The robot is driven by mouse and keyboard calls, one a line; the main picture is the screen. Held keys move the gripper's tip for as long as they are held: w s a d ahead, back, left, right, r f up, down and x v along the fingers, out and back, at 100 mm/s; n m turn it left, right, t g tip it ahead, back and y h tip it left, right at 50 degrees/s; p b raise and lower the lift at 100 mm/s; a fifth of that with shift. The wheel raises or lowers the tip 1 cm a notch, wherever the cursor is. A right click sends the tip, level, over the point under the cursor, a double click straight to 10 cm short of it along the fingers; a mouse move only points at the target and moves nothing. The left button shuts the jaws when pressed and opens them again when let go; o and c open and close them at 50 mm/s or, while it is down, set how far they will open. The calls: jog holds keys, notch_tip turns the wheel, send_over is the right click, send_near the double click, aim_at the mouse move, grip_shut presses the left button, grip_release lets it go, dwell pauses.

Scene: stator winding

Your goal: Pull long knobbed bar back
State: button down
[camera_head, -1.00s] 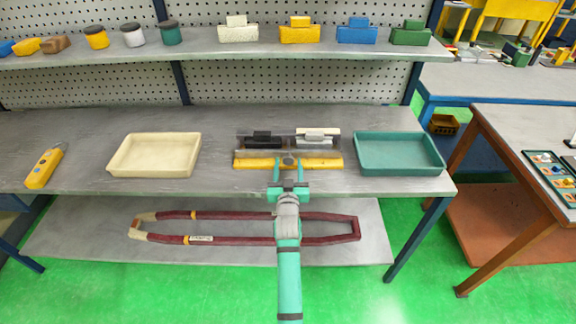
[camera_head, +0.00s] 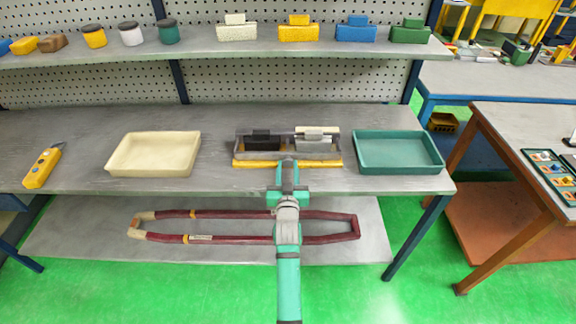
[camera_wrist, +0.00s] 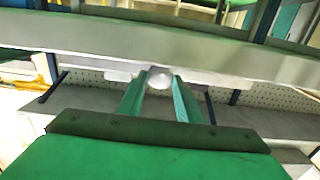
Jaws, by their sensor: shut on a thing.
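The long knobbed bar (camera_head: 260,157) is a pale grey strip along the front of the yellow-based fixture (camera_head: 245,163) on the workbench. In the wrist view the long bar (camera_wrist: 75,58) runs broadly across the picture, with its round pale knob (camera_wrist: 159,77) at the middle. My gripper (camera_head: 287,164) reaches the bar's middle from the front. In the wrist view my gripper (camera_wrist: 160,88) has its green fingers on either side of the knob, shut on it. In the head view my gripper hides the knob.
A black block (camera_head: 262,140) and a white block (camera_head: 316,137) sit in the fixture behind the bar. A cream tray (camera_head: 115,163) stands left and a green tray (camera_head: 432,163) right. A dark red coil (camera_head: 240,239) lies on the lower shelf.

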jog(key=c, duration=1.3)
grip_release()
jog(key=shift+s+a, duration=0.1)
jog(key=s, duration=1)
jog(key=shift+s, duration=0.35)
jog(key=shift+s+f, duration=0.1)
